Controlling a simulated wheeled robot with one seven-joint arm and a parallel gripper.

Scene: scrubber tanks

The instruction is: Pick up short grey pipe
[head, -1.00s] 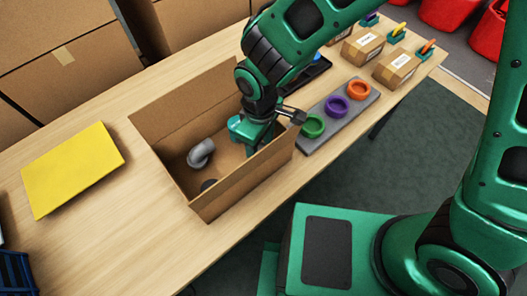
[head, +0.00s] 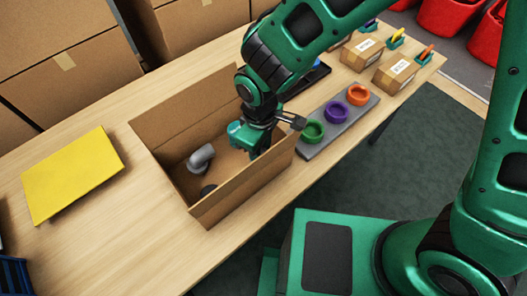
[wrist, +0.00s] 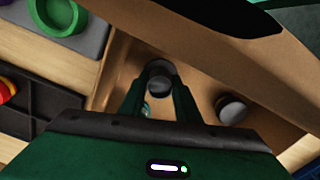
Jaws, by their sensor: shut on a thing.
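My gripper (head: 252,148) is inside the open cardboard box (head: 184,112), towards its right end. In the wrist view its two fingers (wrist: 160,88) are shut on a short grey pipe (wrist: 159,79), seen nearly end-on between them. In the head view the gripper and the box wall hide this pipe. I cannot tell how far it is above the box floor. A grey elbow pipe (head: 201,157) lies loose on the box floor, left of my gripper. A dark round piece (head: 208,190) lies by the front wall.
The box walls stand close around my gripper. To the right is a grey board (head: 337,121) with green, purple and orange rings. A black tray (head: 305,77) and small cartons (head: 396,70) stand farther back. A yellow panel (head: 73,173) lies at the left. The table front is clear.

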